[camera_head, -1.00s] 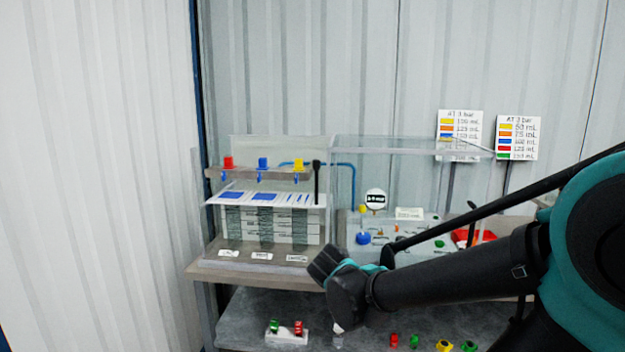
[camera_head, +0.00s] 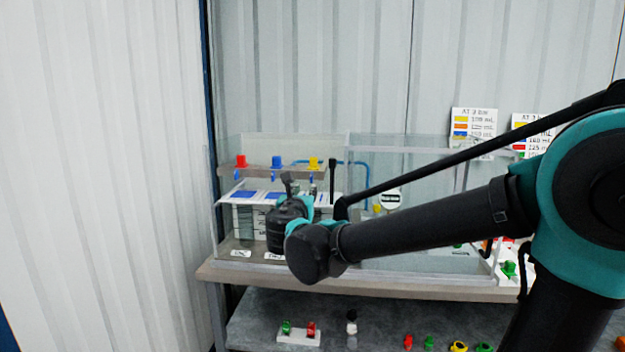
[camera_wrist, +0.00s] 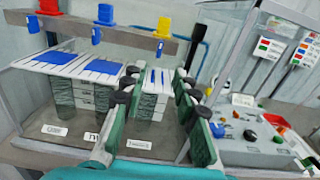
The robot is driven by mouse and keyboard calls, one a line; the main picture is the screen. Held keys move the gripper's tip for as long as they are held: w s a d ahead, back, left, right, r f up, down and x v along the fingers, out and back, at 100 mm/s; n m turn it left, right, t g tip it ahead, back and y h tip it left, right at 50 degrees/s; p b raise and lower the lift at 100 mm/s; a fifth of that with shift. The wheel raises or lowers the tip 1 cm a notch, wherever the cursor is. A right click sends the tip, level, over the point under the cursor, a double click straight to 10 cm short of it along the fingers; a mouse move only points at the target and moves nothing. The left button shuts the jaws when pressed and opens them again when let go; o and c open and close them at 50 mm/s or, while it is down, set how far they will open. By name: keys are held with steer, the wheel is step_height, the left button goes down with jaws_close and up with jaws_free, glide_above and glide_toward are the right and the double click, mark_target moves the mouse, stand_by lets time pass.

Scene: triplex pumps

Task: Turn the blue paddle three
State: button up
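Three blue paddles hang under a grey bar, below red, blue and yellow blocks. The third blue paddle (camera_wrist: 159,48) hangs under the yellow block (camera_wrist: 163,27) in the wrist view, at the right. In the head view the yellow block (camera_head: 314,162) shows, but its paddle is hard to make out near my fingers. My gripper (camera_wrist: 156,76) is open, with its two fingers apart and nothing seen held between them. The third paddle appears beyond the fingertips in the wrist view. In the head view my gripper (camera_head: 300,184) is in front of the bar's right half.
A clear tank stands on a grey-brown bench (camera_head: 400,285). A black upright post (camera_head: 332,178) is right of the paddles. Small coloured parts, including a yellow one (camera_head: 458,346), lie on the lower shelf. Sign cards (camera_head: 474,130) stand at the back right.

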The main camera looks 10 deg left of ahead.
mark_target(311, 177)
steer(key=w, duration=1.3)
steer(key=shift+w+d, duration=0.25)
steer(key=shift+w, duration=0.1)
steer(key=shift+c, duration=0.3)
jaws_close()
